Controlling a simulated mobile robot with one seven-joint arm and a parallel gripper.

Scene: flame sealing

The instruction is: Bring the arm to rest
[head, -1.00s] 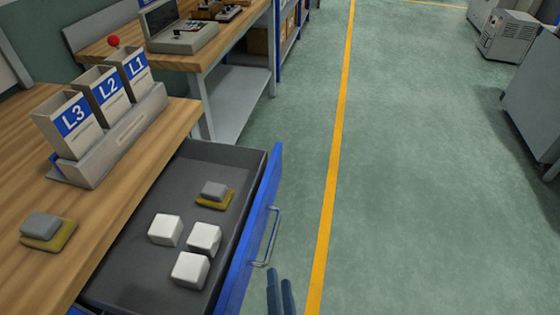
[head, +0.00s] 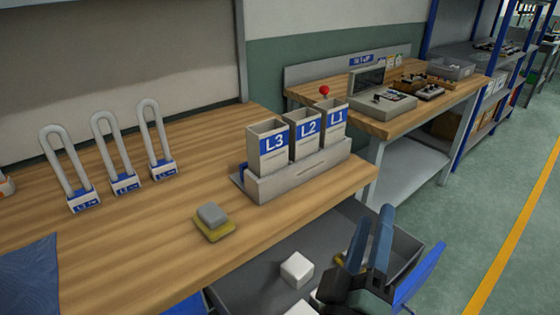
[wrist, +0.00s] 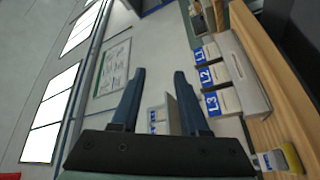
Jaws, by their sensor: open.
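My gripper (head: 370,232) is open and empty, its two dark blue fingers apart and pointing up. In the head view it stands in front of the open drawer (head: 424,249) and hides part of it. In the wrist view the fingers (wrist: 159,84) show with nothing between them that they touch. The holders L1, L2 and L3 on their grey rack (head: 300,172) stand on the wooden bench (head: 110,255), behind the gripper; the rack also shows at the right of the wrist view (wrist: 247,80).
White cubes (head: 297,269) lie in the drawer, partly hidden. A grey block on a yellow pad (head: 212,221) sits on the bench. Three U-shaped tubes on labelled bases (head: 122,183) stand at the left. A second bench (head: 420,118) stands behind. The floor at right (head: 480,225) is clear.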

